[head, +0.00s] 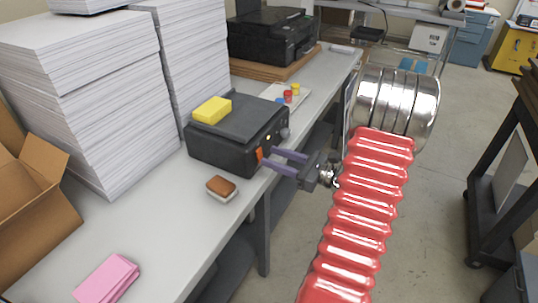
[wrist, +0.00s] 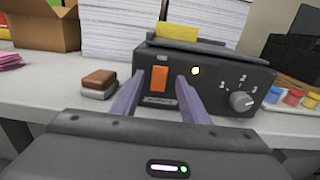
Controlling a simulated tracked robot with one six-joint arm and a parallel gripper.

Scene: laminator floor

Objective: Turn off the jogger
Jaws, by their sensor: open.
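The jogger is a dark grey box (head: 232,148) on the bench, with a yellow block (head: 211,110) on top. In the wrist view its front panel (wrist: 215,90) faces me. The panel has an orange rocker switch (wrist: 158,79), a small lit yellow lamp (wrist: 195,71) and a grey knob (wrist: 241,101) marked 1, 2, 3. My gripper (head: 268,158) is open, with its two purple fingers pointing at the panel. In the wrist view the fingers (wrist: 158,90) stand on either side of the switch. I cannot tell whether they touch the panel.
A brown-topped block (head: 221,188) lies on the bench just in front of the jogger. Tall paper stacks (head: 95,110) stand behind it. A black printer (head: 270,38) and a tray with colored pots (head: 288,95) are farther along. An open carton (head: 35,200) is at left.

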